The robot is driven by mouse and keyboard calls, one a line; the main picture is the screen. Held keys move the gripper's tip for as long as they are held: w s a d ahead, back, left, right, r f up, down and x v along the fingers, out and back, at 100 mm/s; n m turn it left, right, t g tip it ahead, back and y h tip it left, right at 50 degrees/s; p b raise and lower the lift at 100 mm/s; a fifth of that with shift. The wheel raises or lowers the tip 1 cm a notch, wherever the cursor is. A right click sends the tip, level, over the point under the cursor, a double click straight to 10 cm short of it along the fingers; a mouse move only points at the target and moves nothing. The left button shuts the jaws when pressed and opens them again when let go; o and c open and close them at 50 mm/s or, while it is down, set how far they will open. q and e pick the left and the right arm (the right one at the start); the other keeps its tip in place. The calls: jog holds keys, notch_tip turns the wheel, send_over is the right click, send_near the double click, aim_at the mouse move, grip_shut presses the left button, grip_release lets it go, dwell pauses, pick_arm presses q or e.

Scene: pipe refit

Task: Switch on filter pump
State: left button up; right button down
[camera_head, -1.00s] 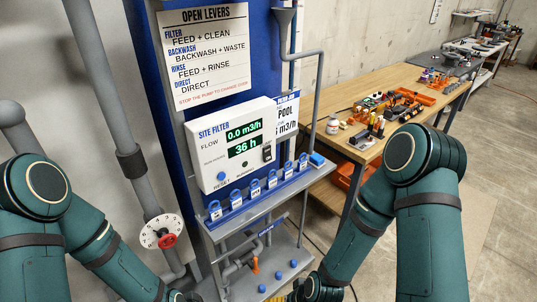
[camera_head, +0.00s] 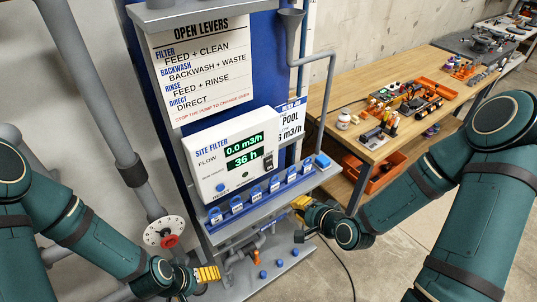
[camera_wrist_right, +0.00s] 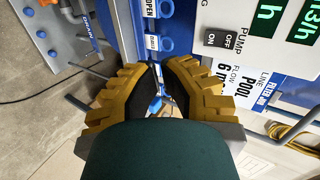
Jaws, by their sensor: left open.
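The site filter box (camera_head: 205,150) is on the blue panel in the head view and reads 0.0 m3/h and 36 h. Its dark pump switch (camera_head: 268,162) is at the box's lower right. In the right wrist view the switch (camera_wrist_right: 222,40) shows beside the word PUMP, with OFF and ON labels. My right gripper (camera_head: 299,203) is just below the right part of the tag shelf, apart from the switch. In the right wrist view its yellow fingers (camera_wrist_right: 161,66) have a narrow gap between the tips. My left gripper (camera_head: 212,274) is open, low at the panel's left.
Blue tags (camera_head: 255,194) line the shelf below the box. A grey pipe (camera_head: 327,100) rises right of the box. A dial with a red knob (camera_head: 169,241) is on the left pipe. A wooden workbench (camera_head: 440,70) with tools stands at the right.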

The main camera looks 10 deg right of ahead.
pick_arm(q)
jog(key=shift+w+r+p, duration=0.45)
jog(key=shift+w+r, duration=0.05)
jog(key=shift+r, duration=0.35)
pick_arm(e)
jog(key=shift+m+t, duration=0.7)
jog(key=shift+t, duration=0.1)
jog(key=r, duration=0.1)
jog(key=w+d+r, duration=0.1)
jog(key=r, duration=0.1)
jog(key=w+d+r, duration=0.1)
jog(key=shift+w+r, duration=0.2)
jog(key=shift+w, duration=0.05)
pick_arm(q)
notch_tip(320, 180, down, 9)
jog(key=b, duration=0.8)
jog(key=shift+d, duration=0.15)
pick_arm(e)
send_near(269, 164)
jog(key=w+a+f, duration=0.1)
jog(key=w+f, duration=0.5)
jog(key=shift+w+f, duration=0.2)
jog(key=shift+w, duration=0.1)
pick_arm(q)
jog(key=shift+f, duration=0.1)
pick_arm(e)
jog(key=shift+a, duration=0.15)
